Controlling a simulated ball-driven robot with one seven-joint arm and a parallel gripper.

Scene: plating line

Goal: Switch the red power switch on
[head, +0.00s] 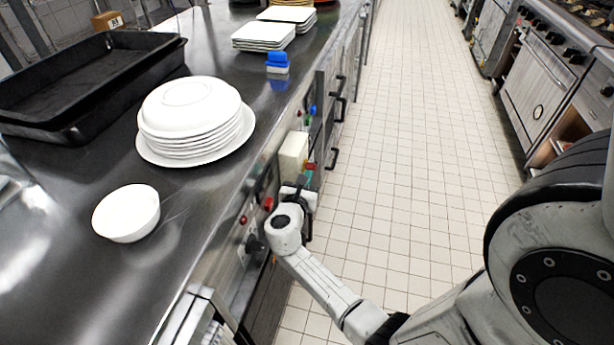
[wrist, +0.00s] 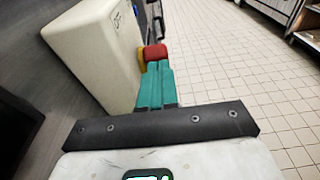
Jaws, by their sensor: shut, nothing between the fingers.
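A cream box (head: 293,153) sticks out from the counter's front panel. On its side is a red knob (head: 310,165) with a yellow collar, which also shows in the wrist view (wrist: 155,52). A red block (head: 268,203) sits on the same panel, nearer to me. I cannot tell which red part is the power switch. My gripper (head: 308,177) has teal fingers. They are shut and empty, close beside the cream box, and their tips (wrist: 156,68) appear just short of the red knob. Contact cannot be told. The fingers hide the knob's lower part.
Other small red, blue and green controls (head: 313,110) and black handles (head: 333,158) line the panel. Stacked plates (head: 192,115), a white bowl (head: 127,213) and black trays (head: 85,85) stand on the steel counter. The tiled aisle (head: 405,130) to the right is clear, with ovens beyond.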

